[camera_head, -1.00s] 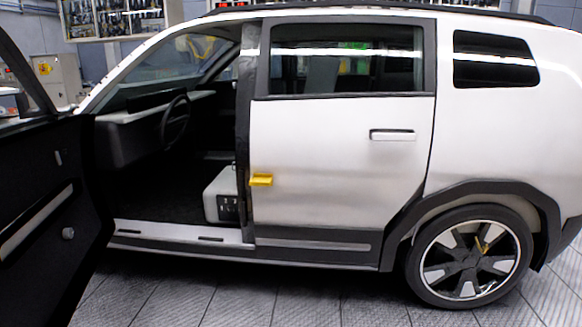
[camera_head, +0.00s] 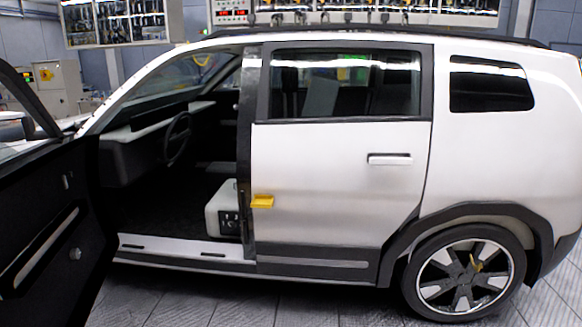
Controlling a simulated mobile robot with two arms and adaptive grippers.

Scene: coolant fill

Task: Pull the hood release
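A white car (camera_head: 330,180) stands side-on in the head view, its front towards the left. Its front door (camera_head: 45,215) is swung wide open at the left, with the dark inner panel facing me. Through the opening I see the steering wheel (camera_head: 179,138), the dashboard (camera_head: 140,131) and the light seat base (camera_head: 224,206). I cannot make out a hood release; the footwell under the dashboard is dark. A small yellow part (camera_head: 262,201) sits at the front edge of the shut rear door. Neither of my grippers is in view.
The open front door blocks the left side. The rear wheel (camera_head: 465,272) is at the lower right. The tiled floor (camera_head: 240,305) in front of the car is clear. Wall racks (camera_head: 115,22) and a grey cabinet (camera_head: 60,85) stand behind.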

